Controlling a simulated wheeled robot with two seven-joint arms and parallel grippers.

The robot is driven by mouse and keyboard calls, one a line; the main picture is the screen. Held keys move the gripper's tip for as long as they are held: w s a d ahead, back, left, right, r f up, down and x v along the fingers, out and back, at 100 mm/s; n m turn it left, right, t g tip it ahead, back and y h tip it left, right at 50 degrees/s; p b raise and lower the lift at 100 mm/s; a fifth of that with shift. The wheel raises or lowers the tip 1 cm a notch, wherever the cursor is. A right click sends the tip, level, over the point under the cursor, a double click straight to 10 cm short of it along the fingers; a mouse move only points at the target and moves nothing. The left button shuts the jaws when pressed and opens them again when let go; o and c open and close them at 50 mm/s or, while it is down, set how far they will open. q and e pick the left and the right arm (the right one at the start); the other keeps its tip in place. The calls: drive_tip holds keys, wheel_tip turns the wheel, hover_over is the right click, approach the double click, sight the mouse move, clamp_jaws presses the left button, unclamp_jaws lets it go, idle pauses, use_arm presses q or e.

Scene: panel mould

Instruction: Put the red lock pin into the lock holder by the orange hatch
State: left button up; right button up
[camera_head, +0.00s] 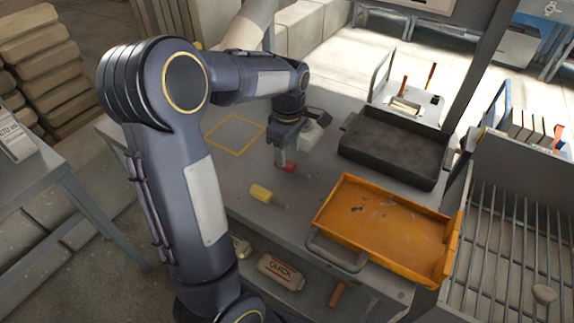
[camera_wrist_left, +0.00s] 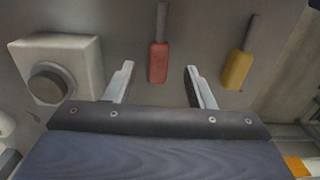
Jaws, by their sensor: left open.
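The red lock pin (camera_head: 289,168) lies on the grey table below my left gripper (camera_head: 282,160). In the left wrist view, the red pin (camera_wrist_left: 158,62) has a red handle and a thin grey shaft and appears between the two fingers of my left gripper (camera_wrist_left: 159,72). The fingers are open, with a gap on each side of the handle. The orange hatch (camera_head: 400,222) is a shallow orange tray shape with a grey handle, to the right of the pin. I cannot make out the lock holder with certainty. My right gripper is not in view.
A yellow-handled tool (camera_head: 262,194) lies near the pin. A white block (camera_head: 311,136) with a dark round knob (camera_wrist_left: 50,84) stands beside the gripper. A black tray (camera_head: 395,152) and a rack with upright tools (camera_head: 405,104) stand behind. A yellow square outline (camera_head: 235,134) marks clear table.

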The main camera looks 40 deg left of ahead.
sight(287, 162)
use_arm(q)
drive_tip(key=f, duration=0.4)
drive_tip(key=shift+a, duration=0.2)
clamp_jaws()
